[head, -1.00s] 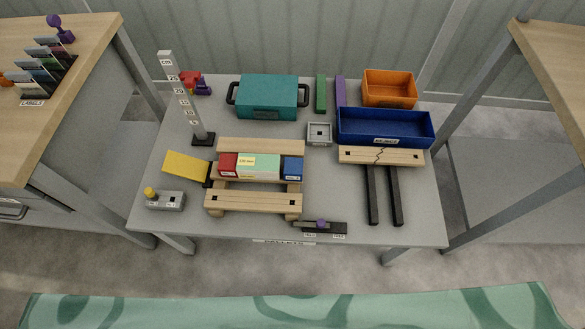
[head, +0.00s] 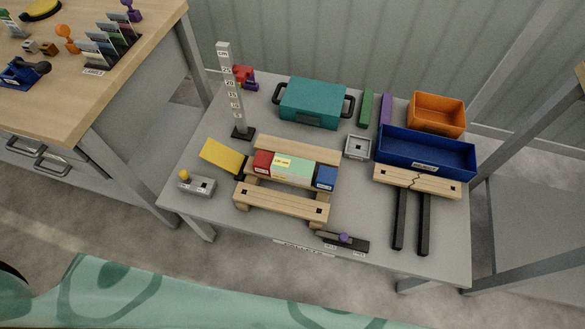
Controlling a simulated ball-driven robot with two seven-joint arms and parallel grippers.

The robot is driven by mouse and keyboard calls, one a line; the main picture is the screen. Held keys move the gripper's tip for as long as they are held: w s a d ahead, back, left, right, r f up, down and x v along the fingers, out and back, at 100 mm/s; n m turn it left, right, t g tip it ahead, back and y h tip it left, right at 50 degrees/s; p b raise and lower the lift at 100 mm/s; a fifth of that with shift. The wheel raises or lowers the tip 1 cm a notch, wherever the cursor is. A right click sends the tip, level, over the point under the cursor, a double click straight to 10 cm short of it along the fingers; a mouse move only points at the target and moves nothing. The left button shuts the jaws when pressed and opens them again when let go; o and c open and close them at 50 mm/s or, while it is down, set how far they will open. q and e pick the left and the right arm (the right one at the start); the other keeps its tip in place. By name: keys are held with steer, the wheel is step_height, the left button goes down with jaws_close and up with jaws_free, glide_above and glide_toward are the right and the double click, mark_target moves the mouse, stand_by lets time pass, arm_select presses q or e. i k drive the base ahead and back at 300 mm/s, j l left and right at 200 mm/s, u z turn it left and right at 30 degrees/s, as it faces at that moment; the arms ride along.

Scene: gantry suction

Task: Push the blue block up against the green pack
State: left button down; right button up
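The blue block (head: 326,178) sits at the right end of a row on a wooden pallet (head: 281,206). The light green pack (head: 292,168), with a pale yellow label, is in the middle of that row. A red block (head: 263,163) is at its left end. The blue block is right beside the green pack; I cannot tell whether they touch or a thin gap is left. Neither of my grippers is in view.
On the same grey table (head: 355,220) are a teal case (head: 314,103), a blue tray (head: 426,153), an orange bin (head: 437,114), a height post (head: 231,90), a yellow plate (head: 222,156) and a cracked board with dark legs (head: 417,180). A wooden bench (head: 130,65) stands at left.

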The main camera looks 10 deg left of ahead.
mark_target(327, 177)
steer(key=k+l+u, duration=0.5)
steer(key=l, duration=0.2)
steer(key=k+l+u, duration=0.5)
steer(key=k, duration=0.25)
